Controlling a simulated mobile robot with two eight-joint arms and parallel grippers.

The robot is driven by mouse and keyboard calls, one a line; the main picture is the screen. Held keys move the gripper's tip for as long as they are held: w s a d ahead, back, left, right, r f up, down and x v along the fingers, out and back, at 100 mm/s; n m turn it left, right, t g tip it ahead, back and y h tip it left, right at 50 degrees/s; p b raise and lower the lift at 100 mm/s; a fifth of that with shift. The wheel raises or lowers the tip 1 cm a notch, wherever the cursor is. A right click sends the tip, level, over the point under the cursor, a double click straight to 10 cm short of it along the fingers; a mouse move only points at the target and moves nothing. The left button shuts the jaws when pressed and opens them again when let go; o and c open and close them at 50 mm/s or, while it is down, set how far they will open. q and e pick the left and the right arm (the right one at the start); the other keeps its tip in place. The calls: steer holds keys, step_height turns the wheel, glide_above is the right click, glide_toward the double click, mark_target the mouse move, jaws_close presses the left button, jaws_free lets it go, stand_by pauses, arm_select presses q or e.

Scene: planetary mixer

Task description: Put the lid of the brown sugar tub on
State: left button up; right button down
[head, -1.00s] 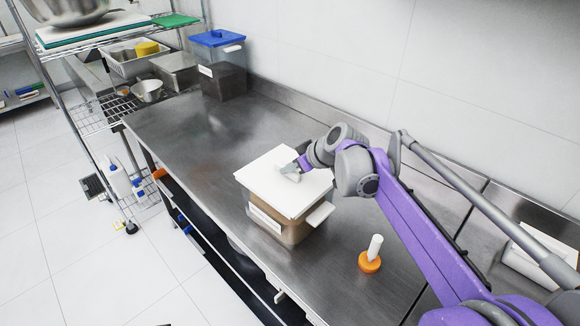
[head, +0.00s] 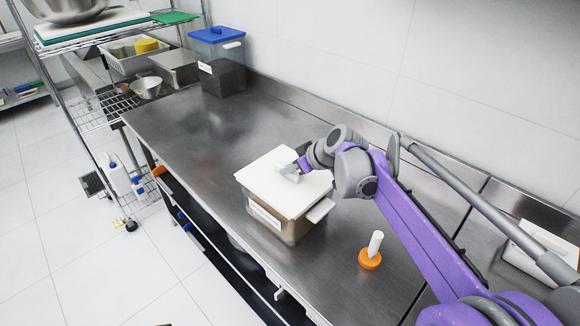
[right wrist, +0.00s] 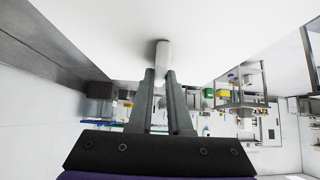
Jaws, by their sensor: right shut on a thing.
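The brown sugar tub (head: 287,230) stands on the steel counter, a clear box with brown content and a white label on its front. The white lid (head: 272,182) lies over the tub's top, roughly level; I cannot tell whether it is seated all round. My right gripper (head: 297,170) is shut on the lid's handle (head: 289,173). In the right wrist view the fingers (right wrist: 162,75) close on the pale handle (right wrist: 162,55), and the white lid (right wrist: 110,30) fills the upper part. My left gripper is not in view.
An orange-based tool with a white handle (head: 371,252) stands right of the tub. A blue-lidded bin (head: 219,62) stands at the counter's far end. A wire shelf rack (head: 95,110) is at the left. The counter (head: 190,135) between bin and tub is clear.

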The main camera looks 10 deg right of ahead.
steer(key=shift+f, duration=0.2)
steer(key=c, duration=0.8)
jaws_free()
steer(key=shift+o, duration=0.2)
steer(key=shift+s+r, duration=0.1)
steer(key=v, duration=1)
steer(key=shift+s+d+r, duration=0.15)
steer(key=shift+s+r, duration=0.05)
steer(key=shift+r, duration=0.05)
